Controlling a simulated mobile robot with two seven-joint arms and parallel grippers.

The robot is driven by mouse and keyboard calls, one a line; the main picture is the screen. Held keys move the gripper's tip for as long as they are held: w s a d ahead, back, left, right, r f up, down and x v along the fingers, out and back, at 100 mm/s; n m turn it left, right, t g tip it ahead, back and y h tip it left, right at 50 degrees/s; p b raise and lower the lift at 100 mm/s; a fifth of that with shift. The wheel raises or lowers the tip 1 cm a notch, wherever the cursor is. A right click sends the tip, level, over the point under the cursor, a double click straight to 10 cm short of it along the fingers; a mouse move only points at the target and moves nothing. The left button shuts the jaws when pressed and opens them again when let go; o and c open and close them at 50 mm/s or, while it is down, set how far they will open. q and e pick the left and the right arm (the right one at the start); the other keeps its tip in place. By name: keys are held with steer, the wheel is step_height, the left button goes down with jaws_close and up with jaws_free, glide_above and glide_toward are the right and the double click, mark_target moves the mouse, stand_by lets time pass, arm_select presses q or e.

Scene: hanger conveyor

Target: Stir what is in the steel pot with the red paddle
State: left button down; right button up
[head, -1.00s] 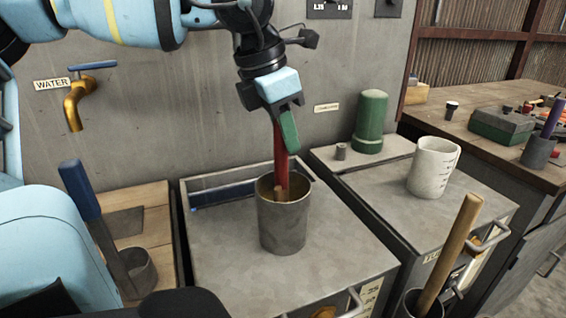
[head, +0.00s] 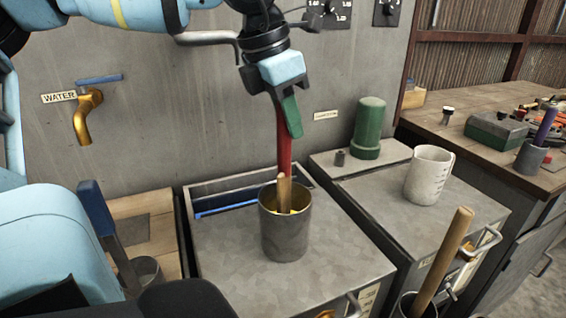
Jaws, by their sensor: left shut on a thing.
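My left gripper (head: 284,108) is above the steel pot (head: 284,245), shut on the red paddle (head: 284,150). The paddle hangs nearly upright, and its lower end is hidden by the pot. A tan wooden piece (head: 284,190) shows in the pot's mouth in front of the red shaft; I cannot tell whether it is part of the paddle. A little yellow content shows inside the rim. The pot stands upright on a grey metal cabinet top. My right gripper is not in view.
A white measuring jug (head: 429,175) and a green cylinder (head: 369,128) stand to the right. A wooden handle (head: 442,262) rises from a holder at front right, and a blue-handled tool (head: 105,225) stands at left. A brass tap (head: 86,115) is on the wall.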

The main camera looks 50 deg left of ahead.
arm_select(q)
step_height(320, 180, up, 3)
steer(key=shift+f+p, duration=0.15)
steer(key=shift+p, duration=0.55)
step_height(320, 180, up, 2)
steer(key=shift+r+p, duration=0.1)
steer(key=shift+p, duration=0.55)
steer(key=shift+r+p, duration=0.75)
steer(key=shift+r, duration=0.6)
steer(key=shift+r, duration=0.1)
